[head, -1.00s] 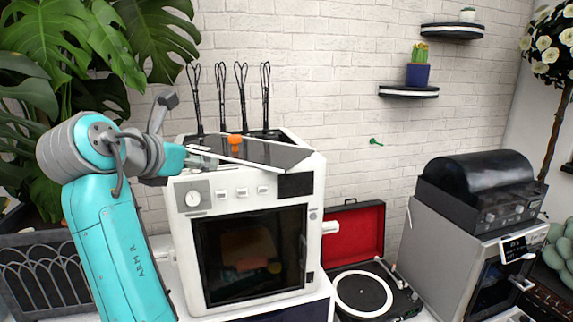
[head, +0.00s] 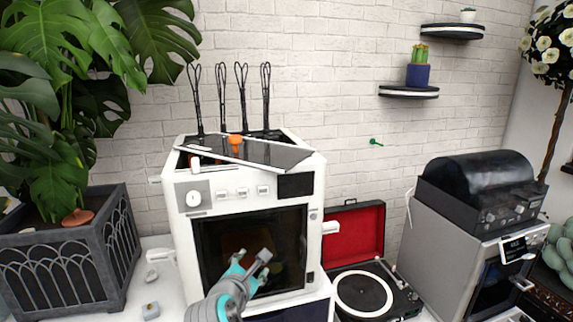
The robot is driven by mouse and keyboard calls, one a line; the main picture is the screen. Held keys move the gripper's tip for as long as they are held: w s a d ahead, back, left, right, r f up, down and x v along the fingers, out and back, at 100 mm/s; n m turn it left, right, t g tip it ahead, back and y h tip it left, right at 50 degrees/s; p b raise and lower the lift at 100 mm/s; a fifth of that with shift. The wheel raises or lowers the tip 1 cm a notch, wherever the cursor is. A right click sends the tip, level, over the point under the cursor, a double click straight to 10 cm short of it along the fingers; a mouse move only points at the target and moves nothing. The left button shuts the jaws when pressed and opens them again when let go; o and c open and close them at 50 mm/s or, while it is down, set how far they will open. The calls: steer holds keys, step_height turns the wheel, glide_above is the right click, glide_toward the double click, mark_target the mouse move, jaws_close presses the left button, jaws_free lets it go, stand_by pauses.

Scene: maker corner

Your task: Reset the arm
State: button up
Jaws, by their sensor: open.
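My gripper (head: 250,263) shows low in the head view, in front of the dark front window of the white machine (head: 181,250). Its jaws are open, and I see nothing between them. The teal and grey end of my arm comes up from the bottom edge. The rest of the arm is out of view.
The machine has a tilted panel (head: 270,152), an orange knob-like part (head: 235,139) and several black whisk-like tools (head: 222,95) on top. An open red-lined record player (head: 362,291) stands to its right, a grey planter (head: 62,262) to its left. A grey oven (head: 440,240) is far right.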

steer(key=s+d+f+m+y, duration=0.1)
steer(key=s+d+f, duration=0.25)
steer(key=f, duration=0.25)
steer(key=s+d+f+m, duration=0.2)
steer(key=s+d+f, duration=0.15)
steer(key=f, duration=0.25)
steer(key=s+d+f+m+y, duration=0.1)
steer(key=s+d+f, duration=0.25)
steer(key=f, duration=0.25)
steer(key=s+d+f+m+y, duration=0.1)
steer(key=s+d+f+m, duration=0.25)
steer(key=s, duration=0.35)
steer(key=s+d+f+m, duration=0.3)
steer(key=s+d+f, duration=0.2)
steer(key=s, duration=0.3)
steer(key=s+d+m, duration=0.3)
steer(key=s+m, duration=0.1)
steer(key=s, duration=0.4)
steer(key=s+d+m, duration=0.2)
steer(key=s+m, duration=0.1)
steer(key=s, duration=0.5)
steer(key=s+d+r+m, duration=0.3)
steer(key=s+r+m, duration=0.6)
steer(key=s, duration=0.5)
steer(key=shift+s+r+m+t+h, duration=0.15)
steer(key=shift+r+m+t+h, duration=0.25)
steer(key=shift+r, duration=0.15)
